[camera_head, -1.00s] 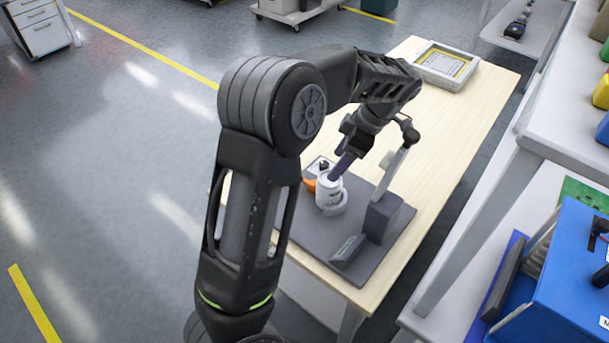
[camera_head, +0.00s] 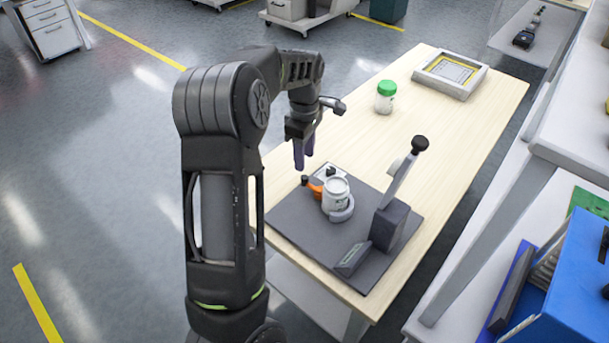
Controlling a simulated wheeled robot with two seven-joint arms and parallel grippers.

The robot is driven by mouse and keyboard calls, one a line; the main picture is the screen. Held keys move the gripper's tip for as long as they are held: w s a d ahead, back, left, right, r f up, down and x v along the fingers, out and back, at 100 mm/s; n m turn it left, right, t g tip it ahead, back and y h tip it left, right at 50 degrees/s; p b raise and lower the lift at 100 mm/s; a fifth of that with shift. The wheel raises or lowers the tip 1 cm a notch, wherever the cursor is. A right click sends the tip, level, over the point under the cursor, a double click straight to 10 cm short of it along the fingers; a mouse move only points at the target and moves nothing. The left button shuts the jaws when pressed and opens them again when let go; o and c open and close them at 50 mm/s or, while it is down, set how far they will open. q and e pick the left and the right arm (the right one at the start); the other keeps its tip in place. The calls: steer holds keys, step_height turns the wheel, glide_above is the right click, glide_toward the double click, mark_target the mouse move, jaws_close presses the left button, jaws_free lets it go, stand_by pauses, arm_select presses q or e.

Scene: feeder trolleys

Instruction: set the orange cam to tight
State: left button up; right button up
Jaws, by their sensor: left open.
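The orange cam (camera_head: 316,188) sits on the left side of a grey holder on the dark base plate (camera_head: 290,225). A dark knob shows at its left end. A white jar (camera_head: 336,194) stands upright in the round holder beside the cam. I cannot read the cam's setting. My left gripper (camera_head: 304,157) is open and empty, pointing down above and a little behind the cam, apart from it. A grey lever (camera_head: 401,180) with a black knob stands tilted on a dark block at the right of the plate. My right gripper is not in view.
A white jar with a green lid (camera_head: 386,97) stands on the wooden table (camera_head: 450,128) behind the plate. A grey tray with a yellow-edged panel (camera_head: 450,73) lies at the far end. Shelving with a blue box (camera_head: 570,285) is on the right.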

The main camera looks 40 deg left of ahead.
mark_target(304, 177)
arm_select(q)
steer(key=shift+f, duration=0.15)
step_height(304, 177, down, 8)
steer(key=shift+r, duration=0.2)
jaws_close()
stand_by(0.5)
